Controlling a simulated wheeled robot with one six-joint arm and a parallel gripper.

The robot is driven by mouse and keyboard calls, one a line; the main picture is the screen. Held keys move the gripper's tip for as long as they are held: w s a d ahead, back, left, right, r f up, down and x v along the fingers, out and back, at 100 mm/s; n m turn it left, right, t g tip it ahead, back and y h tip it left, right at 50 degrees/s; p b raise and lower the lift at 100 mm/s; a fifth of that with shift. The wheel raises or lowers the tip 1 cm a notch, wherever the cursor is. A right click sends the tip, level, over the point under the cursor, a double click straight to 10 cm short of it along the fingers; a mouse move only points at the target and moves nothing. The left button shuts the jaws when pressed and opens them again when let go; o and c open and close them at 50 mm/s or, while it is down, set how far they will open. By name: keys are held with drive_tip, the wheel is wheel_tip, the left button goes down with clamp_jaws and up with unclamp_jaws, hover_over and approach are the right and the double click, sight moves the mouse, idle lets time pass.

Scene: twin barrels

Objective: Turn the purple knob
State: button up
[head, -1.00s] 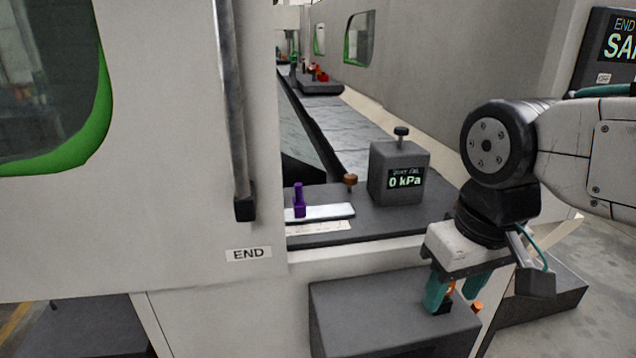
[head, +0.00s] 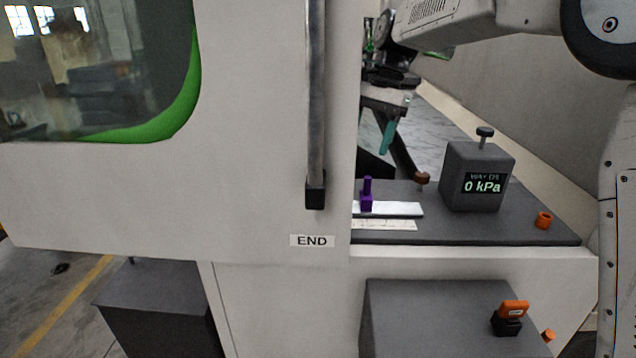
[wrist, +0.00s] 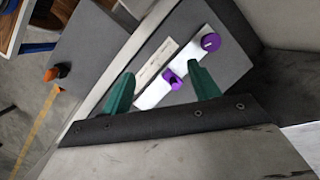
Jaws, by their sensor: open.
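In the wrist view a round purple knob (wrist: 210,42) sits at the upper end of a white strip (wrist: 152,97). A smaller purple piece (wrist: 172,79) sits lower on the strip. In the head view one upright purple piece (head: 367,195) shows on the strip (head: 405,209), beside the door edge; the round knob cannot be made out there. My gripper (wrist: 161,88) is open and empty, its green fingers apart, with the smaller piece between them in the picture and the round knob beyond the right finger. In the head view my gripper (head: 388,138) hangs above and behind the strip.
A grey gauge box (head: 476,178) reading 0 kPa stands right of the strip. A brown knob (head: 422,179) and an orange one (head: 543,220) are on the deck. The pale door panel (head: 270,160) with its vertical handle closes off the left. An orange switch (head: 512,312) is on the lower box.

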drive_tip(key=w+a+f+m+g, duration=0.1)
drive_tip(key=w+a+f+m, duration=0.1)
drive_tip(key=w+a+f, duration=0.65)
drive_tip(key=shift+y, duration=0.4)
drive_tip(key=x, duration=0.7)
drive_tip(key=shift+w+a+f, duration=0.1)
drive_tip(key=shift+w+a, duration=0.1)
drive_tip(key=shift+w, duration=0.2)
drive_tip(key=c, duration=1)
